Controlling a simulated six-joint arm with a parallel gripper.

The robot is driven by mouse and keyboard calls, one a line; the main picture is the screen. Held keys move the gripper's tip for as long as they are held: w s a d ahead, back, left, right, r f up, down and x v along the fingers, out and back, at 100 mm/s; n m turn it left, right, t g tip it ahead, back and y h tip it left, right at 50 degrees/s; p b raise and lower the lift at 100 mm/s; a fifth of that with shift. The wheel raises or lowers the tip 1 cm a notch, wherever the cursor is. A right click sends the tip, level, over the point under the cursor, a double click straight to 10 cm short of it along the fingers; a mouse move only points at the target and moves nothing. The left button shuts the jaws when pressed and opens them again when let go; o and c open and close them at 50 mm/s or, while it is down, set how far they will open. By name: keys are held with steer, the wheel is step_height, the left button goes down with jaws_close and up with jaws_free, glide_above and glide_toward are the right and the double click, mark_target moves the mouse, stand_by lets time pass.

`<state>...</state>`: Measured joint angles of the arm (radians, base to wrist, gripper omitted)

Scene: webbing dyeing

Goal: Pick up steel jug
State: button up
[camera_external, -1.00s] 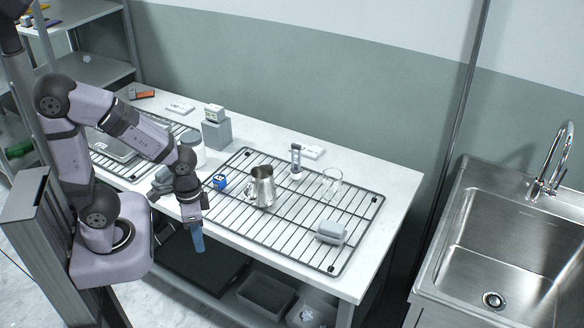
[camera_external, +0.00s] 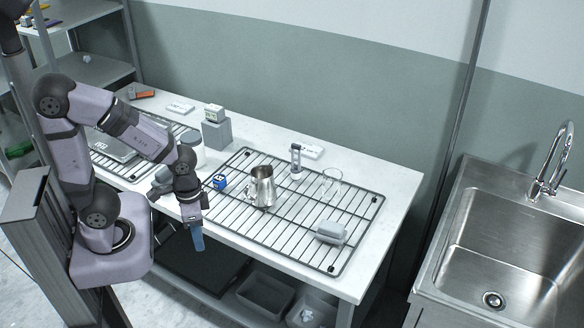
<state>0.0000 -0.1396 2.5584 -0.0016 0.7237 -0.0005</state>
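The steel jug (camera_external: 263,188) stands upright on the right-hand wire rack (camera_external: 300,235), left of the rack's middle. It is shiny, with its handle toward the left. My gripper (camera_external: 197,240) points down in front of the table's front edge, left of and nearer than the jug, and apart from it. Its blue fingers show, but from this side I cannot tell whether they are open or shut. I see nothing clearly held in it.
A blue cube (camera_external: 220,182) sits left of the jug. A glass beaker (camera_external: 331,182), a small upright device (camera_external: 296,162) and a grey block (camera_external: 331,231) are to its right. A white jar (camera_external: 194,150) and a grey box (camera_external: 216,134) stand behind. A sink (camera_external: 500,265) is far right.

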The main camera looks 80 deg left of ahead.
step_height(320, 180, up, 6)
steer(key=w+a+n+t+h+p, duration=0.2)
steer(key=w+a+n+t+h, duration=0.3)
steer(key=a+n, duration=0.65)
steer(key=w+a+n+t+h+p, duration=0.2)
steer(key=w+a+n+t+h, duration=0.3)
steer(key=a+n, duration=0.7)
steer(key=n, duration=0.2)
glide_toward(259, 189)
steer(key=s+d, duration=0.2)
steer(key=d, duration=0.1)
steer(key=shift+g, duration=0.4)
steer(key=p+x, duration=0.2)
steer(key=x, duration=0.3)
steer(key=shift+w+d+f+p, duration=0.2)
steer(key=shift+f+p, duration=0.1)
steer(key=shift+p, duration=0.05)
steer(key=shift+w+d+f, duration=0.3)
steer(key=shift+w+d+p, duration=0.25)
steer(key=shift+d+p, duration=0.25)
steer(key=shift+p, duration=0.2)
steer(key=p+x, duration=0.2)
steer(key=x, duration=0.1)
steer(key=shift+s+f, duration=0.1)
steer(key=shift+w+d+f, duration=0.35)
steer(key=shift+w, duration=0.05)
